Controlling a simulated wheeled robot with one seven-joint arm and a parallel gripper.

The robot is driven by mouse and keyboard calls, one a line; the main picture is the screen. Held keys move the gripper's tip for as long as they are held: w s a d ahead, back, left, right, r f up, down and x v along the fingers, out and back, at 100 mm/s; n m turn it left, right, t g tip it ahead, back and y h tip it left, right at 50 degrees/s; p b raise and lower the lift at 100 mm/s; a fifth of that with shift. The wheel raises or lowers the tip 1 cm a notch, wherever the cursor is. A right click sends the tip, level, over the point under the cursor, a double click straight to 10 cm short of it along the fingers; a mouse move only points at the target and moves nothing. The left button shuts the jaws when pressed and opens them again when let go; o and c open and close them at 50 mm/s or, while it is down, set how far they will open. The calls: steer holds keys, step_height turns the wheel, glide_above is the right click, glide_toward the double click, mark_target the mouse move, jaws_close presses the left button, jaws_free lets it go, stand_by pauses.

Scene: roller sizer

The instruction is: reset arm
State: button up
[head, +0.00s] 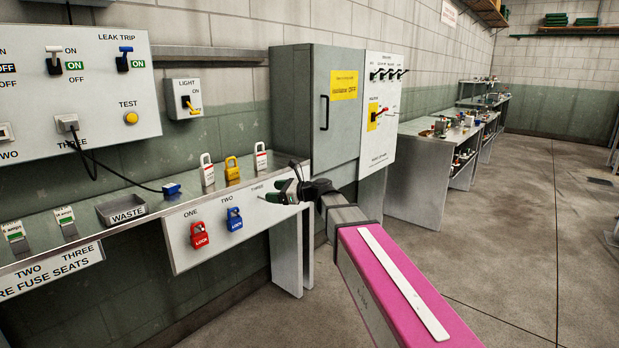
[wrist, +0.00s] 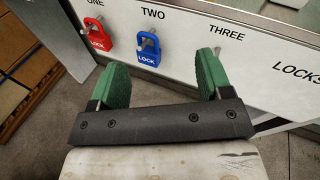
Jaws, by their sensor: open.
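My gripper (head: 284,187) is at the end of my outstretched arm, in front of the panel marked ONE, TWO, THREE. In the wrist view my gripper (wrist: 165,78) has its two green fingers apart with nothing between them. A red padlock (head: 199,235) hangs under ONE and a blue padlock (head: 234,219) under TWO. The red padlock (wrist: 98,37) and blue padlock (wrist: 148,50) also show in the wrist view, beyond the left finger and the gap. No padlock is visible under THREE in the wrist view; my gripper partly covers that spot in the head view.
White (head: 207,172), yellow (head: 232,169) and second white (head: 260,158) padlocks stand on the shelf behind the panel. A waste tray (head: 121,209) is on the left. A grey cabinet (head: 315,110) stands close behind my gripper. Open floor (head: 500,230) lies right.

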steer(key=s+d+f+n+g+h, duration=0.1)
steer(key=s+d+f+n+h, duration=0.4)
steer(key=d+f, duration=0.5)
steer(key=s+d+f+n+g+h, duration=0.2)
steer(key=s+d+f+n+h, duration=0.3)
steer(key=d+f, duration=0.5)
steer(key=s+d+f+n+g+h, duration=0.1)
steer(key=s+d+f+n+h, duration=0.4)
steer(key=s+d+f+n, duration=0.3)
step_height(320, 180, down, 4)
steer(key=shift+s+d+r+n+g, duration=0.25)
steer(key=shift+s+d+n+g, duration=0.15)
steer(key=shift+s+d, duration=0.6)
steer(key=shift+a, duration=0.1)
